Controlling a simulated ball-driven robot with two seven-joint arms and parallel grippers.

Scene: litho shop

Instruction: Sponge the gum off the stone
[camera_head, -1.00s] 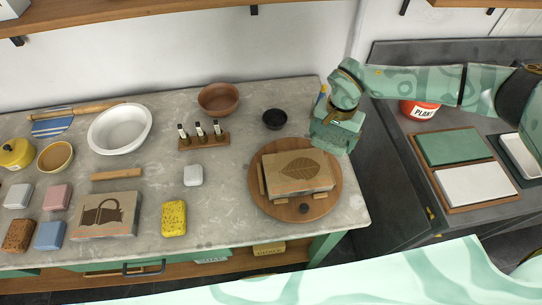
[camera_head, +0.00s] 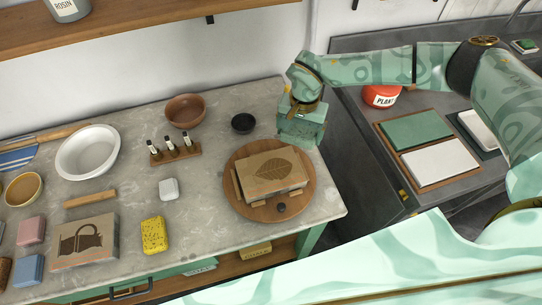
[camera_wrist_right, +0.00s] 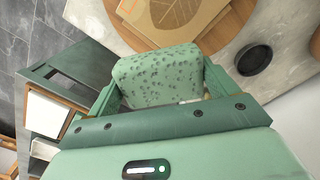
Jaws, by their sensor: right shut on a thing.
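A tan stone with a brown leaf drawing (camera_head: 272,175) lies on wooden strips on a round wooden turntable (camera_head: 238,205). Part of the stone (camera_wrist_right: 185,15) shows at the top of the right wrist view. My right gripper (camera_head: 302,130) is just behind and right of the turntable in the head view. It is shut on a green sponge with dark pores (camera_wrist_right: 158,75), seen between its fingers in the wrist view. The head view does not show the sponge clearly. My left gripper is not in view.
A black bowl (camera_head: 243,123) and a brown bowl (camera_head: 185,110) stand behind the turntable. Small bottles sit in a wooden rack (camera_head: 176,156).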

